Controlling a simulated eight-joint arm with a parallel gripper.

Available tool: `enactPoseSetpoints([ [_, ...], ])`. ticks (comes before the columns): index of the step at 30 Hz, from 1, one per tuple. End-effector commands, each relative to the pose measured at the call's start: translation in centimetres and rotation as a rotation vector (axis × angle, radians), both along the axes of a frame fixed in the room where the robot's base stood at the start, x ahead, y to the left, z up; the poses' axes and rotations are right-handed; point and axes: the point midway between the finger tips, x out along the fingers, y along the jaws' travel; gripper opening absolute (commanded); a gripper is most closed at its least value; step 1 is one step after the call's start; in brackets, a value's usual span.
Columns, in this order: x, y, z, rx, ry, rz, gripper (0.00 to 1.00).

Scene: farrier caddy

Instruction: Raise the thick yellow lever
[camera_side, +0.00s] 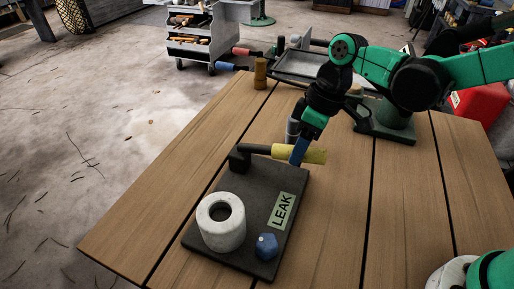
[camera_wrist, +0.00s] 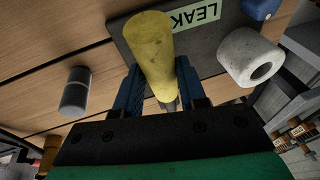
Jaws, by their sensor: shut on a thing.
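The thick yellow lever (camera_side: 312,156) lies roughly level above the dark board (camera_side: 195,235), its dark arm running left to a black block (camera_side: 240,157) at the board's back edge. In the wrist view the yellow lever (camera_wrist: 153,55) runs between the two blue fingers (camera_wrist: 158,90). The fingers hide part of it.
The board also bears a white ring (camera_side: 221,222), a blue knob (camera_side: 266,246) and a LEAK label (camera_side: 282,211). A grey cylinder (camera_wrist: 75,92) stands close behind the lever. A wooden peg (camera_side: 260,74) and a metal tray (camera_side: 299,66) are farther back. The table's left side is clear.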

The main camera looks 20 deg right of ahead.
Motion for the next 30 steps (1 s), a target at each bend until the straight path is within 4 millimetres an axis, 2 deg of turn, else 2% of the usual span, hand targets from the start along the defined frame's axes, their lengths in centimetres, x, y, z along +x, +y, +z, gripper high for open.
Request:
enactPoseSetpoints([
  [13,1.1,1.1,3.0,-0.2,0.2,0.002,0.0],
  [30,1.5,1.5,3.8,-0.256,0.257,0.0,0.0],
])
